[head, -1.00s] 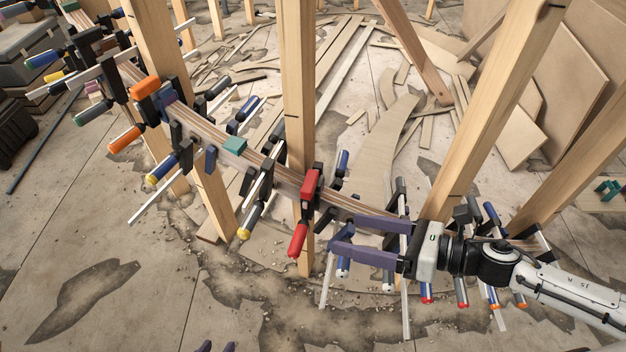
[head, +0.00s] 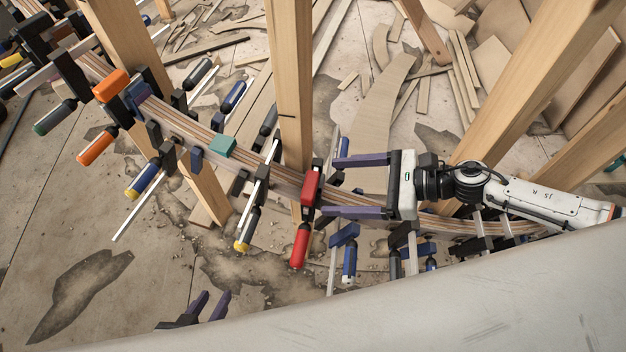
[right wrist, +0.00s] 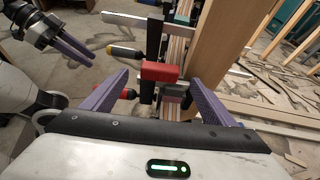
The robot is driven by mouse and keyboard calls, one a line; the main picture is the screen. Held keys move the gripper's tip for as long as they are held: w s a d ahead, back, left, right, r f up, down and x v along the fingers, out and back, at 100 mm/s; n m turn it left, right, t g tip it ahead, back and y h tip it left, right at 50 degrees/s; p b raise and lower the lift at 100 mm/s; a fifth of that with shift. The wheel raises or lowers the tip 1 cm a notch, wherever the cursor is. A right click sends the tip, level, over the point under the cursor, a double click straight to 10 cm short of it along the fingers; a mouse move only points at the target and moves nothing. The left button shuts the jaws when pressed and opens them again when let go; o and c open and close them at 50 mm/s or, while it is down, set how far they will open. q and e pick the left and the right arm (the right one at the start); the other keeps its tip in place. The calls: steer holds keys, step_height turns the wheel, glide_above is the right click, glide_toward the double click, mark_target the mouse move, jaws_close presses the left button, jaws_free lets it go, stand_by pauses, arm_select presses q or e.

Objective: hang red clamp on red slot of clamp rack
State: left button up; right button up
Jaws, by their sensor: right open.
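The red clamp (head: 311,186), with a red handle (head: 300,246), sits on the curved laminated wood stringer (head: 285,181) near the middle of the head view. My right gripper (head: 331,187) is open, its purple fingers pointing at the clamp from the right. In the right wrist view the clamp's red block (right wrist: 160,71) lies between and just beyond the open fingertips, with no grip on it visible. My left gripper (head: 210,303) is low in the head view, empty, fingers apart; it also shows in the right wrist view (right wrist: 72,48). I cannot make out a clamp rack or red slot.
Other clamps line the stringer, including an orange-handled one (head: 96,148), a teal block (head: 222,146) and a yellow-tipped one (head: 248,230) left of the red clamp. Blue-handled clamps (head: 349,262) hang to its right. A wooden post (head: 290,80) stands right behind it.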

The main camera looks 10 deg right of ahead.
mark_target(315, 185)
steer(key=x, duration=0.2)
steer(key=p+x, duration=0.1)
steer(key=x, duration=0.1)
steer(key=shift+w+a+r, duration=0.15)
steer(key=shift+w+a, duration=0.05)
steer(key=shift+a, duration=0.35)
steer(key=shift+w+f, duration=0.1)
steer(key=shift+f, duration=0.1)
steer(key=c, duration=1.9)
arm_select(q)
steer(key=shift+w+r, duration=0.2)
steer(key=shift+r, duration=0.55)
arm_select(e)
steer(key=shift+r, duration=0.1)
jaws_close()
